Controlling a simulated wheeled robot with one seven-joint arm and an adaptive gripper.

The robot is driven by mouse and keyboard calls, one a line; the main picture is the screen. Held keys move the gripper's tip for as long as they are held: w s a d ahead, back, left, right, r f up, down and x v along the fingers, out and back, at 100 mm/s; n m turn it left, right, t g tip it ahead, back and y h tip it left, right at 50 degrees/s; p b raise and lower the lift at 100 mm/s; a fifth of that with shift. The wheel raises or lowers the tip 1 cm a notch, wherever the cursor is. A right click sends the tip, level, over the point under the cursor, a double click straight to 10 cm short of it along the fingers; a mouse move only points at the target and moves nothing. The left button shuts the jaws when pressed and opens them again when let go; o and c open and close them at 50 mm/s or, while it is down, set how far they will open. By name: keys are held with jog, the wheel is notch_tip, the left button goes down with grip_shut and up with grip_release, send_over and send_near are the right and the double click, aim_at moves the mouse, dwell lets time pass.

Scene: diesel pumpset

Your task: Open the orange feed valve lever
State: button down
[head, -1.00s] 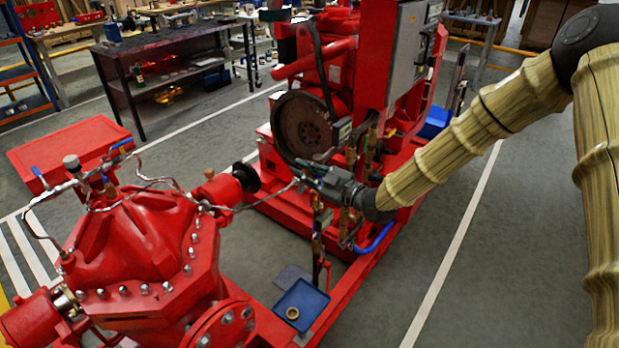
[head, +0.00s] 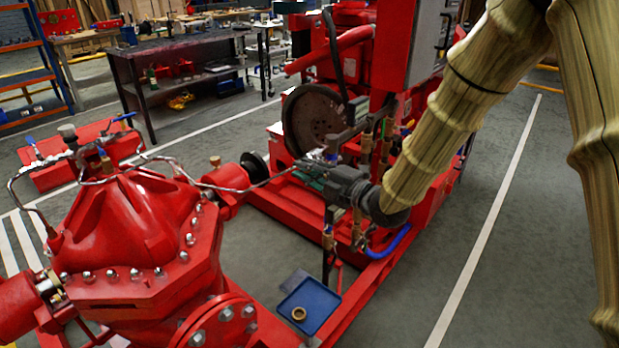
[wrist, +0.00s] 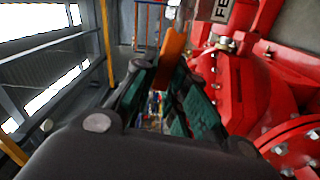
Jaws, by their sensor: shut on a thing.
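The orange feed valve lever (wrist: 174,46) shows in the wrist view, upright at the fingertips. A tag with the letters "FE" (wrist: 221,9) is beside it, partly cut off. My gripper (wrist: 164,70) has dark fingers with green pads, and it is shut on the orange lever. In the head view my gripper (head: 312,167) reaches left from the arm to the pipework between the pump and the engine. The lever cannot be made out there, as the gripper and small fittings cover it. The valve body is not clear in either view.
The red pump (head: 135,235) fills the left front. The flywheel (head: 312,122) and engine stand behind my gripper. Thin metal pipes (head: 240,188) run close to it. A blue tray (head: 310,305) with a ring lies below. Open floor (head: 540,230) is at the right.

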jog(key=shift+s+a+f+n+b, duration=0.15)
jog(key=shift+f+n+b, duration=0.85)
jog(key=shift+b, duration=0.4)
jog(key=c, duration=1.4)
grip_release()
jog(key=shift+r, duration=0.1)
jog(key=v, duration=1.2)
